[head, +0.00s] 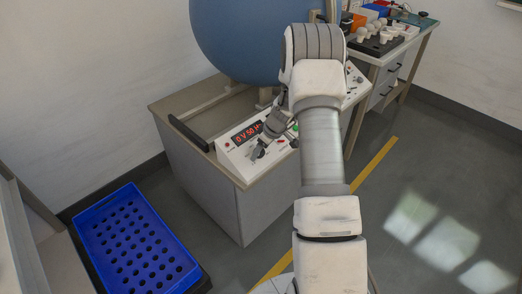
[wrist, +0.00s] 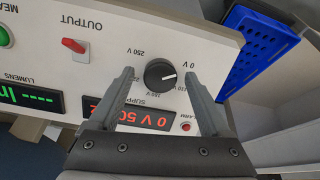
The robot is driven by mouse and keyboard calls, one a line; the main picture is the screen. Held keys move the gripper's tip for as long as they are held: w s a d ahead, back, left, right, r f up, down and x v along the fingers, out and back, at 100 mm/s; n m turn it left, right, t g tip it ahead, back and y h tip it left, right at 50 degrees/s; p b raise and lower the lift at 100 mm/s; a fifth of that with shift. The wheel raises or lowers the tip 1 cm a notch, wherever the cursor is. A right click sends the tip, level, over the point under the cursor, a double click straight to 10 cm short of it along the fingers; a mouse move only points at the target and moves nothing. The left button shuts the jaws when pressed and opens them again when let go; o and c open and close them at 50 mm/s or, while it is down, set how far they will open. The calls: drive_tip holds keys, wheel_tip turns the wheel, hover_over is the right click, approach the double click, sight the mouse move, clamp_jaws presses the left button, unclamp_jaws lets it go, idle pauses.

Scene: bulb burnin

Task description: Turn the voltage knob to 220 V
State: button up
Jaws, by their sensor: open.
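The voltage knob (wrist: 160,74) is round and black with a white pointer line. It sits on the white panel (wrist: 110,25), which appears upside down in the wrist view. The pointer points right, toward the 0 V label side. My gripper (wrist: 158,81) is open, with one finger on each side of the knob and visible gaps to it. Part of the scale around the knob is hidden by the fingers. The red display (wrist: 133,115) shows 0 V; it also reads 0 V 50 Hz in the head view (head: 247,131). There my gripper (head: 261,146) is over the panel's left end.
A red switch (wrist: 74,45) marked OUTPUT and a green lumens display (wrist: 30,97) are on the panel. A blue perforated crate (head: 135,245) stands on the floor left of the bench. A large blue sphere (head: 240,40) rises behind the panel. A table with bulbs (head: 385,45) is farther back.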

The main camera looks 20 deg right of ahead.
clamp_jaws()
idle(0.5)
drive_tip(key=shift+f, duration=0.1)
